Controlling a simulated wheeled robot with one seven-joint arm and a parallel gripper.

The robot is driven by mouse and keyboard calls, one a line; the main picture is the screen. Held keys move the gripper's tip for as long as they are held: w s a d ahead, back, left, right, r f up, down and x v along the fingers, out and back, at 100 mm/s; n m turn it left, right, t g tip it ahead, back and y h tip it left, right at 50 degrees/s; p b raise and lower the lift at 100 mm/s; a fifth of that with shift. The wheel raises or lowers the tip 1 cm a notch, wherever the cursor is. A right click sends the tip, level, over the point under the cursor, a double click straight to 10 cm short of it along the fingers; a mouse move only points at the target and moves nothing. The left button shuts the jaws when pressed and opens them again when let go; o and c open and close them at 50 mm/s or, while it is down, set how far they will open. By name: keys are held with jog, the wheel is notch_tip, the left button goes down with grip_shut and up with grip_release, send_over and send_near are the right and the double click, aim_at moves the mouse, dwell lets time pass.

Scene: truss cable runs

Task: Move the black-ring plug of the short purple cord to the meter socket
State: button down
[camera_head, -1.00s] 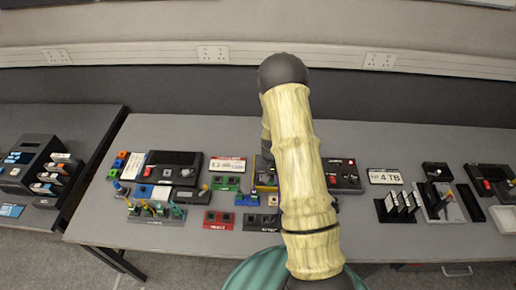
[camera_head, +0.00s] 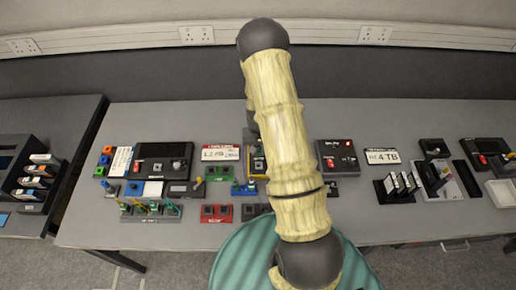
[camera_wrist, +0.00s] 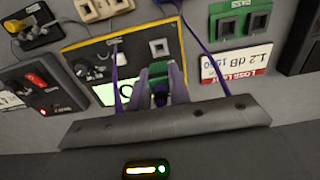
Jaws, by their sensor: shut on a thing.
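In the wrist view my gripper (camera_wrist: 160,84) is shut on a small plug (camera_wrist: 159,95), dark with some purple, between its two fingers; its ring is hard to make out. A green block (camera_wrist: 158,68) shows just beyond the fingertips; I cannot tell whether it is part of the plug. The yellow-edged meter (camera_wrist: 88,50) lies under the gripper, with a lit display and a square socket (camera_wrist: 160,47) above the fingertips. Purple cord (camera_wrist: 191,25) runs up on the right, and a purple strand (camera_wrist: 115,72) crosses the meter. In the head view my arm hides the gripper; part of the meter (camera_head: 257,162) shows.
A green two-socket PASS block (camera_wrist: 240,20) and a loss label (camera_wrist: 235,62) lie right of the meter. A black box with a red switch (camera_wrist: 38,83) is at left. In the head view, a rack of connectors (camera_head: 150,208) and red block (camera_head: 216,213) stand along the front.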

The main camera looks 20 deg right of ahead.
aim_at(258, 156)
jog(key=shift+w+f+b, duration=0.1)
jog(key=shift+f+b, duration=0.2)
jog(key=shift+f, duration=0.25)
jog(key=shift+s+d+f+b, duration=0.1)
jog(key=shift+f+b, duration=0.15)
jog(key=shift+f, duration=0.1)
jog(key=shift+s+d+f+b, duration=0.1)
jog(key=shift+f+b, duration=0.1)
jog(key=shift+f, duration=0.15)
jog(key=shift+a+f+b, duration=0.15)
jog(key=shift+f+b, duration=0.2)
jog(key=shift+f, duration=0.15)
jog(key=shift+a+f+b, duration=0.15)
jog(key=shift+f+b, duration=0.15)
jog(key=shift+f, duration=0.2)
jog(key=shift+d+f+b, duration=0.1)
jog(key=shift+f+b, duration=0.3)
jog(key=shift+f, duration=0.25)
jog(key=shift+f+b, duration=0.8)
jog(key=shift+b, duration=0.15)
dwell(0.4)
jog(key=c, duration=1.2)
grip_release()
jog(key=shift+r, duration=0.1)
jog(key=shift+r+p, duration=1.65)
jog(key=shift+r, duration=0.8)
